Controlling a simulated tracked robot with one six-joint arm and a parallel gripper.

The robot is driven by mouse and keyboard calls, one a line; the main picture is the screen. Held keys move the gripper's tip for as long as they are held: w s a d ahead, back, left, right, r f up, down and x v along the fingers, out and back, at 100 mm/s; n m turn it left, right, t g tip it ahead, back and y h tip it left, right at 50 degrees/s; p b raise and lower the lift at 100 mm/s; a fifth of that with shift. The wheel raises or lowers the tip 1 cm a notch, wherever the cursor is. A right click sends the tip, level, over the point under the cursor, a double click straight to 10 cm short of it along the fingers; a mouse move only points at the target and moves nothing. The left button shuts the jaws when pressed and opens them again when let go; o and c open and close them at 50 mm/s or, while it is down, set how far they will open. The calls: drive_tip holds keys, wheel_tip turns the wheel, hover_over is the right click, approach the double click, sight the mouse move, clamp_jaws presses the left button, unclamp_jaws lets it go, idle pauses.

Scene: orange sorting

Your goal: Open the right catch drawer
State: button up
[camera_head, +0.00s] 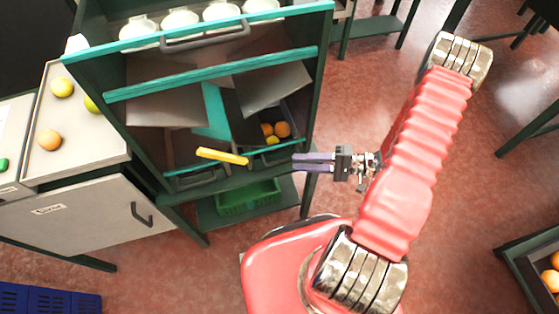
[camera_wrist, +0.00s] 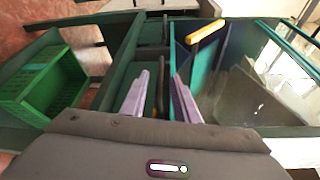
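The right catch drawer (camera_head: 268,151) sits low in the dark green sorting stand, with a few oranges (camera_head: 282,129) and a yellow fruit inside its bay. It looks closed. My gripper (camera_head: 299,163) is just right of the stand's front, fingers pointing left towards the drawer. In the wrist view, the two purple fingers of my gripper (camera_wrist: 158,85) stand apart with dark green drawer parts beyond and between them. I see nothing held. Whether the drawer's handle lies between the fingers is unclear. The left catch drawer (camera_head: 196,179) shows a dark handle.
A yellow bar (camera_head: 221,156) sticks out at the stand's middle, close to the drawers; it also shows in the wrist view (camera_wrist: 207,31). A green crate (camera_head: 247,197) lies below. A cabinet (camera_head: 85,215) stands left. Open red floor lies to the right.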

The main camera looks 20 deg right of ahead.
sight(280, 161)
drive_tip(key=shift+x, duration=3.75)
clamp_jaws()
